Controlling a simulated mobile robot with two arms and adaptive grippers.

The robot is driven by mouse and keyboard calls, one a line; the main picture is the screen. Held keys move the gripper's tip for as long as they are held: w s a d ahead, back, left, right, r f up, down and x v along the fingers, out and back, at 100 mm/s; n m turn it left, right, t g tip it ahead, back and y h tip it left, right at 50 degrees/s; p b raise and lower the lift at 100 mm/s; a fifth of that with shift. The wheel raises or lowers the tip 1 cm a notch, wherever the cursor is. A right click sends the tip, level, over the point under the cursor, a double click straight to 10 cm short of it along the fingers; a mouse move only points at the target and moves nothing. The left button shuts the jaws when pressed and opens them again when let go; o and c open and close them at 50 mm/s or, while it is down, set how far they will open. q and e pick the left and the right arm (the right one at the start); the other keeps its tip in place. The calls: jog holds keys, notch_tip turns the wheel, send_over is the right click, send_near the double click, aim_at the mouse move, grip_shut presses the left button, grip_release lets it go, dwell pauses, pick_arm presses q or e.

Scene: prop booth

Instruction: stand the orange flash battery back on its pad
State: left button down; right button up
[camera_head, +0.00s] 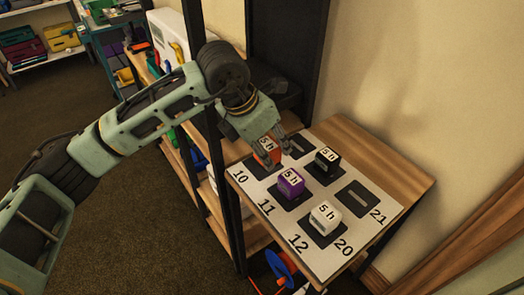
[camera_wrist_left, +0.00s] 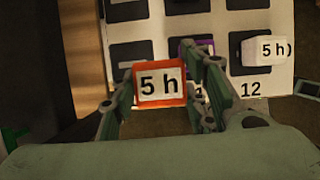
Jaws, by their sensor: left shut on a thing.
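The orange flash battery (camera_head: 266,152), a small block with a "5 h" label, is at the board's left corner near the number 10. My left gripper (camera_head: 276,142) is shut on it from above. In the left wrist view the battery (camera_wrist_left: 160,84) sits between the two fingers, label facing the camera. It covers the spot beneath it, so I cannot tell whether it touches a pad or hangs just above. The white board (camera_head: 262,190) carries dark pads, with an empty one (camera_head: 298,146) beside the gripper and another (camera_head: 358,199) near 21. My right gripper is not in view.
A purple battery (camera_head: 290,183), a black one (camera_head: 325,163) and a white one (camera_head: 326,216) stand on other pads. The purple one is close to my left gripper. A dark shelf post (camera_head: 212,130) rises left of the wooden table (camera_head: 395,175); a wall is behind.

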aim_at(262, 139)
pick_arm(q)
jog(key=w+f, duration=0.1)
jog(key=w, duration=0.1)
jog(key=w+f+p, duration=0.1)
jog(key=w, duration=0.1)
jog(key=w+a+f, duration=0.1)
jog(key=w+f, duration=0.1)
jog(key=shift+w, duration=0.3)
jog(key=shift+f, duration=0.2)
notch_tip(262, 139, down, 3)
jog(key=shift+a+f+p, duration=0.1)
jog(key=shift+p, duration=0.7)
jog(key=shift+f, duration=0.3)
jog(key=c, duration=1)
grip_release()
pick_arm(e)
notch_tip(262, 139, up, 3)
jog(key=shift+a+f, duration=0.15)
